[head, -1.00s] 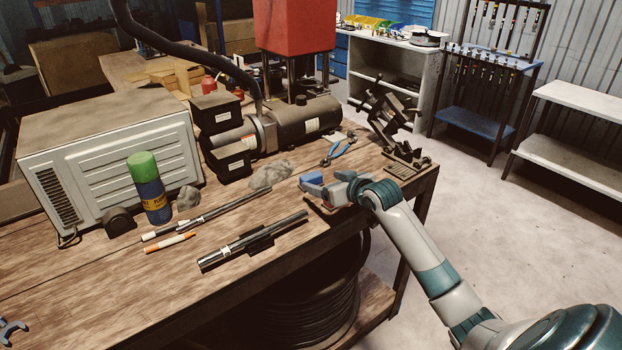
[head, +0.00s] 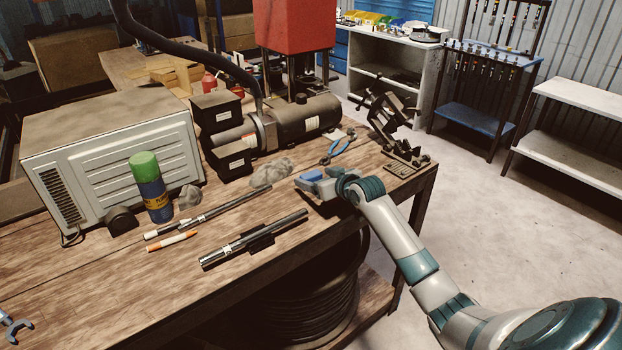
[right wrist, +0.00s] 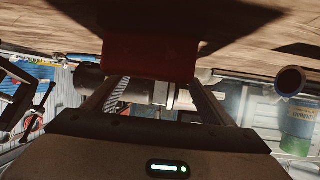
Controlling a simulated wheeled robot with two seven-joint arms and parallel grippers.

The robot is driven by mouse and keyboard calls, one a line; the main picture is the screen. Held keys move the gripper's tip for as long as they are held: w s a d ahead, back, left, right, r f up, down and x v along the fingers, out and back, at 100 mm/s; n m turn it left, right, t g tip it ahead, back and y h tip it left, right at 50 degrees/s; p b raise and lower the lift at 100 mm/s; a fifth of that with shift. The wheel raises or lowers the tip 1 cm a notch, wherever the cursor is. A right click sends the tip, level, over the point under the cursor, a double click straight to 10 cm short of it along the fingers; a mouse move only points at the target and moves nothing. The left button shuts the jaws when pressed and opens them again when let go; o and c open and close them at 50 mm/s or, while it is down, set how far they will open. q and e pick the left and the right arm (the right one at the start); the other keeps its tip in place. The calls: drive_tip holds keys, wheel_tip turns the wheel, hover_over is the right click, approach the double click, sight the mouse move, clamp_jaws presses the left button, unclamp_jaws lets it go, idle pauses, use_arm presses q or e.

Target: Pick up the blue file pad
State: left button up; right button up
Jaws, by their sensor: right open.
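The blue file pad (head: 312,175) is a small blue block near the table's front right edge in the head view. My right gripper (head: 311,184) is open and right at the pad, its fingers low beside it. Whether they touch it I cannot tell. In the right wrist view my right gripper (right wrist: 152,92) has its two fingers apart, with a dark red block-like surface (right wrist: 150,58) just past or between them. I cannot tell if that surface belongs to the pad.
Blue-handled pliers (head: 336,148) and a grey rag (head: 271,172) lie behind the pad. A dark clamp-like tool (head: 400,140) stands to its right. Metal rods (head: 254,239) and a green-capped can (head: 150,187) are to the left. The floor right of the table is clear.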

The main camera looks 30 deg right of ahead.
sight(313, 175)
drive_tip(key=shift+p+x, duration=0.5)
drive_tip(key=shift+x, duration=1.4)
drive_tip(key=shift+d, duration=0.1)
drive_tip(key=c, duration=1.3)
